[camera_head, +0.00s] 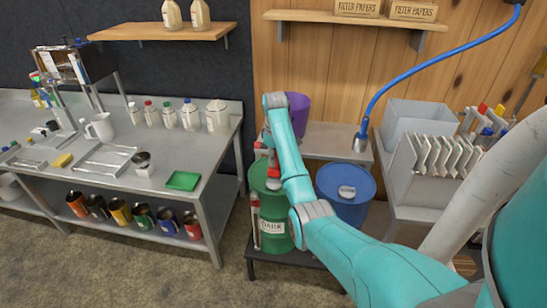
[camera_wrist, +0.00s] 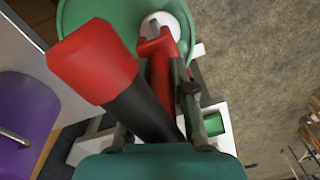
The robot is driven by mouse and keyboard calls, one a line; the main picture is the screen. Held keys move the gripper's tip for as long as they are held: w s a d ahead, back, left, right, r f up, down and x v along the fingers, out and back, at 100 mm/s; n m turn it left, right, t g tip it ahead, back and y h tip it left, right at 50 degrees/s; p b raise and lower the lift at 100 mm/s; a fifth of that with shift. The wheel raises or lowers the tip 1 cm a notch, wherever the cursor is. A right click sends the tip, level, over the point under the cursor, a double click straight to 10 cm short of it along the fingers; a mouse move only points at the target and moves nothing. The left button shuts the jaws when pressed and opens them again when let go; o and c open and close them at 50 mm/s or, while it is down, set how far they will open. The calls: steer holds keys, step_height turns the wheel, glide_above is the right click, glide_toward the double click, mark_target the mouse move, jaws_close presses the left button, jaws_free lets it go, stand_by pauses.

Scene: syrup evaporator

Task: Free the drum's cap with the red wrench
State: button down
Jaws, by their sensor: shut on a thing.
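The green drum (camera_head: 273,230), labelled DARK, stands on a low dark stand, and my arm crosses in front of its top. In the wrist view the drum's green top (camera_wrist: 85,15) shows with its pale cap (camera_wrist: 178,18). The red wrench (camera_wrist: 160,75) is in my gripper (camera_wrist: 163,115), which is shut on it. The wrench's red head lies at the cap's near edge; I cannot tell if it is seated. A black shaft with a red end rises toward the camera at left, apparently the wrench's handle. The wrench also shows in the head view (camera_head: 259,152).
A purple container (camera_head: 298,118) is behind. A blue hose (camera_head: 420,66) hangs above the blue drum. A steel bench (camera_head: 215,155) with bottles and a green tray is at left. Floor in front is clear.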

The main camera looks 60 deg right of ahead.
steer(key=shift+f, duration=2.15)
stand_by(0.8)
steer(key=n, duration=0.5)
steer(key=shift+n, duration=0.4)
steer(key=n, duration=0.5)
steer(key=shift+n, duration=0.3)
steer(key=n, duration=0.5)
steer(key=shift+n, duration=0.4)
steer(key=n, duration=0.5)
steer(key=shift+n, duration=0.4)
